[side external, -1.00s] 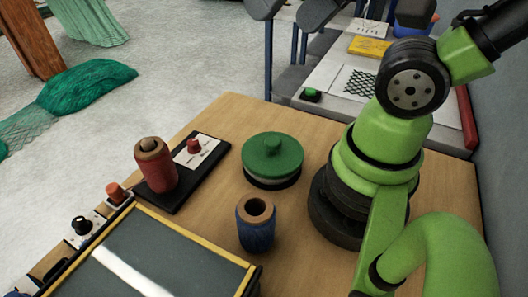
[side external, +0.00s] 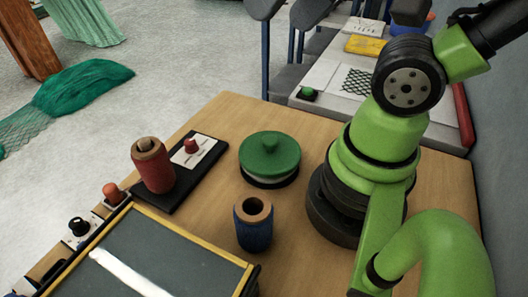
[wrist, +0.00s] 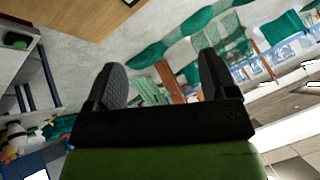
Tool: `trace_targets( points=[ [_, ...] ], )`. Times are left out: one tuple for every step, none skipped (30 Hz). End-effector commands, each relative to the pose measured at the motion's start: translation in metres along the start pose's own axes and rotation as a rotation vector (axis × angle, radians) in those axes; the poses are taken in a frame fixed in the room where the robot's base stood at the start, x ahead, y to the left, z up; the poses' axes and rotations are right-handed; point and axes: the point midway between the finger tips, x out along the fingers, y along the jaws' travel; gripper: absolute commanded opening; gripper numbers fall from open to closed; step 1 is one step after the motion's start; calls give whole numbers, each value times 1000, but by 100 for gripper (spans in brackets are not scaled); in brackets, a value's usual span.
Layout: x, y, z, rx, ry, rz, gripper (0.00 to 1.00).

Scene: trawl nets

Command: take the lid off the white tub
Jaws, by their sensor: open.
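A tub with a green lid (side external: 270,153) stands on the wooden table, left of my arm's base. Only a thin pale band of the tub (side external: 272,178) shows under the lid, above a dark bottom edge. My gripper (wrist: 165,85) shows in the wrist view with its two dark fingers wide apart and nothing between them. It points out over the floor and the hanging nets, away from the tub. The side view does not show the fingers.
A blue spool (side external: 254,224) stands in front of the tub. A dark board with a yellow edge (side external: 150,262) fills the front left. Bare table lies behind the tub.

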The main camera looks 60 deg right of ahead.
Motion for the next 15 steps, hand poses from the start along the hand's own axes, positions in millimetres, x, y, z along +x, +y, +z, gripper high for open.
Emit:
trace_targets(
  points=[
    [0, 0, 0, 0, 0, 0, 67],
    [0, 0, 0, 0, 0, 0, 64],
    [0, 0, 0, 0, 0, 0, 64],
    [0, 0, 0, 0, 0, 0, 64],
    [0, 0, 0, 0, 0, 0, 64],
    [0, 0, 0, 0, 0, 0, 64],
    [0, 0, 0, 0, 0, 0, 64],
    [0, 0, 0, 0, 0, 0, 64],
    [0, 0, 0, -1, -1, 1, 64],
    [1, 0, 0, -3, -4, 3, 64],
    [2, 0, -1, -7, -9, 7, 64],
    [4, 1, -2, -16, -22, 17, 64],
    [6, 2, -3, -26, -36, 27, 64],
    [10, 3, -4, -39, -55, 41, 64],
    [16, 6, -6, -65, -86, 63, 64]
  ],
)
